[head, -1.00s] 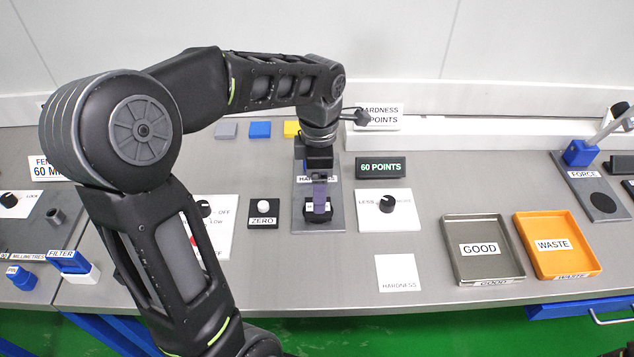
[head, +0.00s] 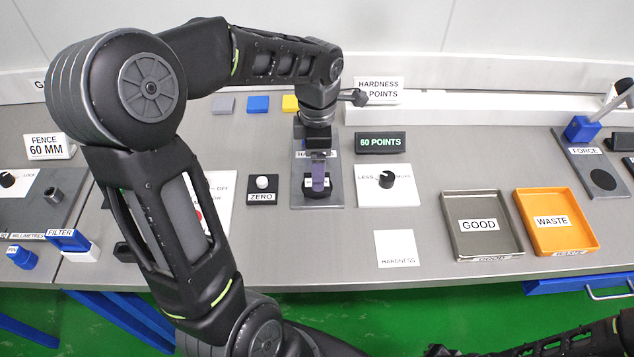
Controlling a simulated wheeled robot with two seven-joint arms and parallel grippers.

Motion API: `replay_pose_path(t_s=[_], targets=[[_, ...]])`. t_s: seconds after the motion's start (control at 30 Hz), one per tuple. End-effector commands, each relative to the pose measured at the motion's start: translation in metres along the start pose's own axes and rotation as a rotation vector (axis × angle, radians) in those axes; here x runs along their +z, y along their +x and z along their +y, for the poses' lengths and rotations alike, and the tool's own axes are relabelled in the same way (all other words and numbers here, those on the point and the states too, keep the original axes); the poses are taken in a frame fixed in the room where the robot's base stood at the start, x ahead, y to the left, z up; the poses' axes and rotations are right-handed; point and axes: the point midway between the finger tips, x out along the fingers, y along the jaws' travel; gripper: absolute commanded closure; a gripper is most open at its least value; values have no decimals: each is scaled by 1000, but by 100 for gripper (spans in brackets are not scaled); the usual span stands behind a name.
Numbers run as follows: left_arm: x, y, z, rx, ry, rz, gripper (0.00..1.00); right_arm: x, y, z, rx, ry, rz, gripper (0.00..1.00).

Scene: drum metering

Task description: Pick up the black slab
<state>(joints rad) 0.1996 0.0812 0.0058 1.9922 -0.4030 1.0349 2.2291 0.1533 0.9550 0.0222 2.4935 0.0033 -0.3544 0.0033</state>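My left gripper (head: 318,168) points down over the grey plate of the hardness station (head: 334,170). Narrow purple-grey parts, apparently its fingers, reach a dark block (head: 310,193) with a white label on that plate. I cannot tell whether this block is the black slab or part of the station. I cannot tell whether the fingers are open or touching it, as the wrist hides the area from above. No separate black slab stands out clearly. Part of my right arm (head: 560,342) shows at the bottom right edge; its gripper cannot be made out clearly.
Grey (head: 223,104), blue (head: 258,104) and yellow (head: 291,103) slabs lie behind. A ZERO button (head: 262,184) and a dial panel (head: 400,178) flank the station. The GOOD tray (head: 515,245) and orange WASTE tray (head: 592,242) are right.

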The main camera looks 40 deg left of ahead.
Motion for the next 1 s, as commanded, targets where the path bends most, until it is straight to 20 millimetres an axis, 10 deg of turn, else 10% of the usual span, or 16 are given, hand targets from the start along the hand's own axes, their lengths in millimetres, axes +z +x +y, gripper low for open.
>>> replay_pose_path(t_s=[0.53, 1.0], targets=[[-1, 49, -2, -4, -1, 1, 20, 2, -13, -4, 4, 3, -4, 100], [-1, 52, -1, 0, 0, 0, 20, 2, -12, -4, 4, 3, -4, 100]])
